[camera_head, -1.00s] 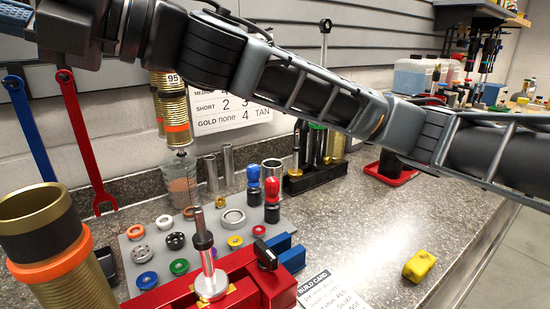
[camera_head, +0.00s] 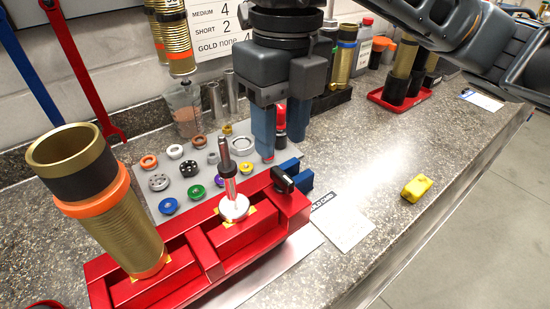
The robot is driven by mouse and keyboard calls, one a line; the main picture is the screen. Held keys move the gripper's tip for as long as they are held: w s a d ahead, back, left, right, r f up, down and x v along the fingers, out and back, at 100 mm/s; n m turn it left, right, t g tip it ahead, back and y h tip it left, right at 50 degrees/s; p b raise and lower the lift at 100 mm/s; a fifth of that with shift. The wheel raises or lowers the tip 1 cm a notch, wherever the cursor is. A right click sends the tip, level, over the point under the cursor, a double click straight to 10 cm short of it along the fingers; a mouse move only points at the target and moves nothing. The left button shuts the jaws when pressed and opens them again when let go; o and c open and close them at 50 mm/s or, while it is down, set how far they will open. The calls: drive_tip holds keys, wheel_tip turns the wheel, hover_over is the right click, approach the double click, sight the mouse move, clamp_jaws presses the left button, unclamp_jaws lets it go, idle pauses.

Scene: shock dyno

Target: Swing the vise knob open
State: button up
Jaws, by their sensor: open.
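The red vise (camera_head: 206,250) lies on the bench in the lower middle of the head view. Its black knob (camera_head: 282,180) sits at the vise's right end, beside a blue block (camera_head: 306,177). A silver shaft (camera_head: 229,180) stands upright in the vise, and a gold cylinder with an orange band (camera_head: 98,200) stands at its left end. My gripper (camera_head: 281,150) points down just behind the knob, with its blue fingers apart. It appears open and empty, and I see no contact with the knob. The fingers partly hide a red-topped tool (camera_head: 280,112).
A grey parts mat (camera_head: 200,186) with several rings and discs lies behind the vise. A white card (camera_head: 341,222) and a yellow block (camera_head: 416,187) lie to the right. A red tray (camera_head: 398,100) with cylinders stands farther back. The bench front right is clear.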

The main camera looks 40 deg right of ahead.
sight(282, 174)
drive_tip(key=shift+w+d+f, duration=0.1)
drive_tip(key=shift+w+d, duration=0.05)
drive_tip(key=shift+d, duration=0.2)
drive_tip(key=shift+f, duration=0.2)
wheel_tip(282, 174, down, 7)
drive_tip(key=shift+f+p, duration=0.15)
drive_tip(key=shift+p, duration=0.35)
drive_tip(key=shift+c, duration=0.3)
clamp_jaws()
